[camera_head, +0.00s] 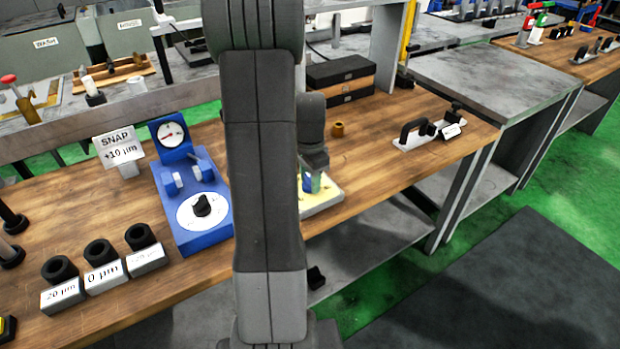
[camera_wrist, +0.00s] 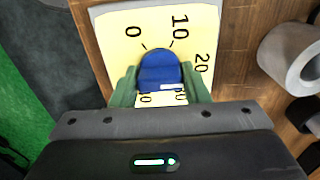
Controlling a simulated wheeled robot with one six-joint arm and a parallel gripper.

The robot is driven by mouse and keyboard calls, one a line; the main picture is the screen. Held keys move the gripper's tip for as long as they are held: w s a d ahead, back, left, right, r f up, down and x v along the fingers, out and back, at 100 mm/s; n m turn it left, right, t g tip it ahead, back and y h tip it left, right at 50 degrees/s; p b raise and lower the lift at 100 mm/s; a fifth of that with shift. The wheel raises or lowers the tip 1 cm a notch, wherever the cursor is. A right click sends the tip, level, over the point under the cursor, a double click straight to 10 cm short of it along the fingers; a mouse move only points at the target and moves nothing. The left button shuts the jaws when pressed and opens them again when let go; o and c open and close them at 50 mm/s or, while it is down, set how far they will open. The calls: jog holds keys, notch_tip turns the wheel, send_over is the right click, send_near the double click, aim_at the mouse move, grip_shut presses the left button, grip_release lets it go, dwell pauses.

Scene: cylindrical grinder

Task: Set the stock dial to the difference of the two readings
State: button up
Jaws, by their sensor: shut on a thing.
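The stock dial is a yellow plate (camera_wrist: 112,48) with a blue knob (camera_wrist: 158,66) at its middle; it also shows in the head view (camera_head: 322,200), partly behind my arm. The marks 0, 10 and 20 are readable; lower numbers are partly hidden. A white line on the knob lies toward the lower right, near the jaws. My gripper (camera_wrist: 160,84) is shut on the blue knob, a green finger on each side. A blue gauge stand (camera_head: 184,235) carries a round dial gauge (camera_head: 171,134) with a red needle, too small to read. A sign (camera_head: 118,148) says "SNAP +10 µm".
Black rings on labelled blocks stand at the bench's left front, one marked 0 µm (camera_head: 104,278). Dark stacked boxes (camera_head: 340,78), a brass bush (camera_head: 338,129) and a black-handled tool (camera_head: 412,138) stand farther back. In the wrist view a grey cylinder (camera_wrist: 290,60) is at right.

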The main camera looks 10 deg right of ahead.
aim_at(310, 177)
jog(key=o, duration=0.9)
jog(key=shift+o, duration=0.2)
notch_tip(310, 177, up, 14)
jog(key=shift+f, duration=0.1)
notch_tip(310, 177, down, 14)
dwell(0.7)
